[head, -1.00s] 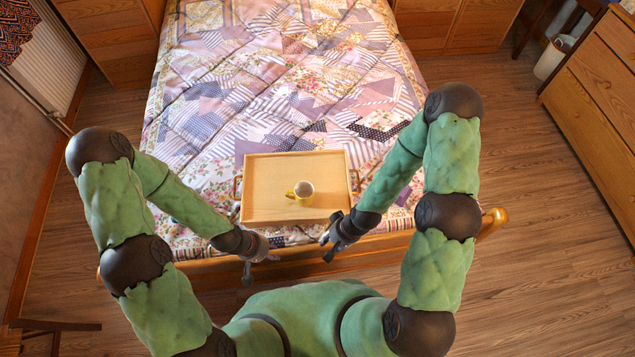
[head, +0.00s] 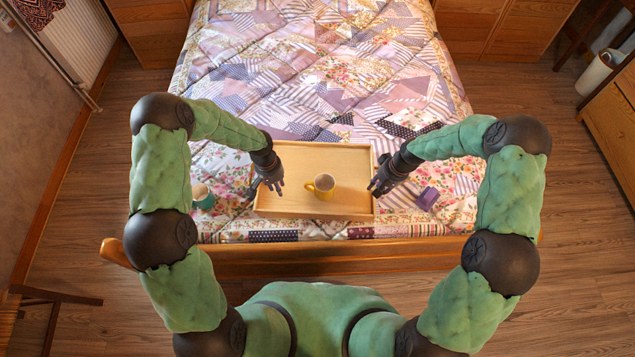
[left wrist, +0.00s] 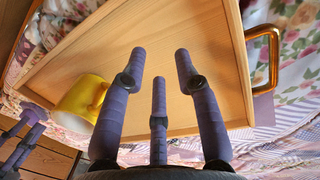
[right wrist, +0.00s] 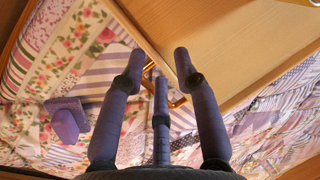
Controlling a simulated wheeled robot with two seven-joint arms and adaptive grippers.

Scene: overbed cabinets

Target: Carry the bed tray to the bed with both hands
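The wooden bed tray (head: 310,160) lies on the quilt of the bed (head: 330,100), close to the footboard. A yellow mug (head: 321,186) stands upright on it. My left gripper (head: 270,184) is open over the tray's left side; the left wrist view shows its fingers (left wrist: 160,62) spread above the tray floor, with a brass handle (left wrist: 268,58) off to their right. My right gripper (head: 378,184) is open at the tray's right side; in the right wrist view its fingers (right wrist: 160,65) point at the tray's edge, with the right handle (right wrist: 178,101) partly hidden behind them. Neither gripper holds anything.
A teal mug (head: 203,196) stands on the quilt left of the tray. A small purple object (head: 427,198) lies to its right. The wooden footboard (head: 320,257) runs between my body and the tray. Wooden cabinets (head: 525,30) stand beyond the bed.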

